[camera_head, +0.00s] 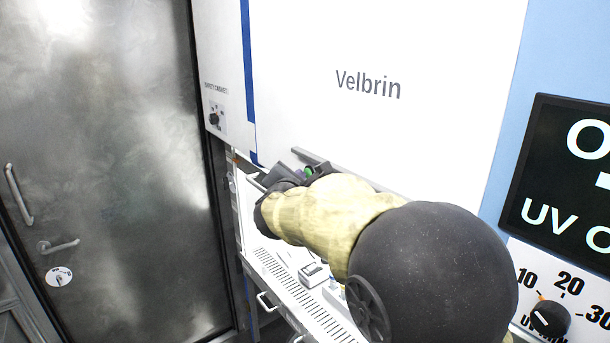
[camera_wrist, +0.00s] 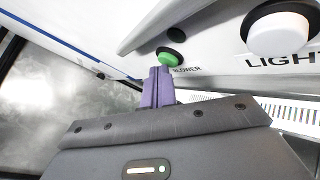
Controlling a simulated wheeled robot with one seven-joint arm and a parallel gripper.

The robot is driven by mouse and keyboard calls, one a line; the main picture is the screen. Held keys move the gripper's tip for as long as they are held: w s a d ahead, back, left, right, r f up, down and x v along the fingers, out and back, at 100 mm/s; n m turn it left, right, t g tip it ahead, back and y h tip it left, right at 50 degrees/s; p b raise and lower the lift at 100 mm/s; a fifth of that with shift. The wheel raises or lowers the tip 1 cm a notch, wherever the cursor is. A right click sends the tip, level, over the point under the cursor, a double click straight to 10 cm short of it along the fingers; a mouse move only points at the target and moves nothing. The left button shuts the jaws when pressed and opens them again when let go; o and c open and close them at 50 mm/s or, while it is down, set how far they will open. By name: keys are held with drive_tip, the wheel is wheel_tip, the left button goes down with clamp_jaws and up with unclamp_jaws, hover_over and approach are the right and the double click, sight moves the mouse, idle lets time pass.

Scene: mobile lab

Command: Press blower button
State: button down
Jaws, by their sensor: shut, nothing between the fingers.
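The blower button is a green round button (camera_wrist: 170,57) on a white panel in the wrist view, with the label BLOWER beside it. My gripper (camera_wrist: 158,74) has its two purple fingers closed together with nothing between them. The fingertips are right at the button's lower left edge; I cannot tell whether they touch it. In the head view my gripper (camera_head: 268,178) reaches to the front of the white cabinet marked Velbrin (camera_head: 430,40).
A large white button (camera_wrist: 280,33) marked LIGHT sits right of the green one. A dark display (camera_head: 570,175) and a black UV knob (camera_head: 550,318) are at the right. A metal door (camera_head: 100,150) stands at the left. A slotted white work surface (camera_head: 285,285) lies below my arm.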

drive_tip(key=shift+s+a, duration=0.45)
drive_tip(key=shift+a, duration=0.1)
drive_tip(key=s+a, duration=0.2)
drive_tip(key=a, duration=0.2)
drive_tip(key=shift+s+a, duration=0.1)
drive_tip(key=shift+s, duration=0.3)
idle(0.6)
